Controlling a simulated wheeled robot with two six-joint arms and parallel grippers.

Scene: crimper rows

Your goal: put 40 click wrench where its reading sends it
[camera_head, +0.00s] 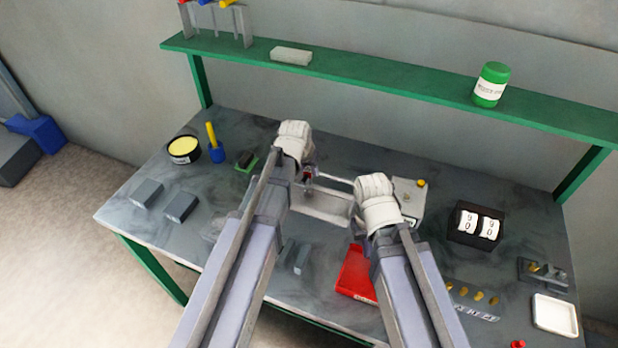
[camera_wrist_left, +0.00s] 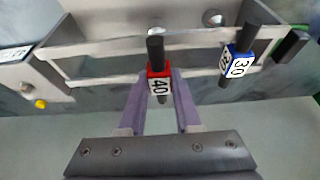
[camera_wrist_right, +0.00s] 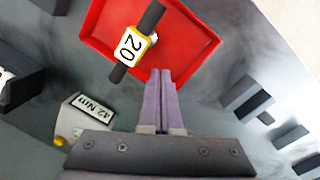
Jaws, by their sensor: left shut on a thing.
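The 40 click wrench (camera_wrist_left: 158,82), black with a red band reading 40, is between the fingers of my left gripper (camera_wrist_left: 158,98), which is shut on it. It is at the metal rack (camera_wrist_left: 110,45); I cannot tell whether it still rests there. In the head view my left gripper (camera_head: 307,176) hides most of it. The tester (camera_head: 408,197) with a yellow button stands right of the rack; its display (camera_wrist_right: 92,108) reads 42 Nm in the right wrist view. My right gripper (camera_wrist_right: 164,75) is shut and empty, near the red tray (camera_wrist_right: 98,30).
The 20 wrench (camera_wrist_right: 130,45), yellow-banded, lies in the red tray. The blue-banded 30 wrench (camera_wrist_left: 238,62) is in the rack beside the 40. A black counter (camera_head: 475,224), a white tray (camera_head: 555,315) and small parts are at right. Grey blocks (camera_head: 181,206) stand at left. A green shelf (camera_head: 380,80) spans the back.

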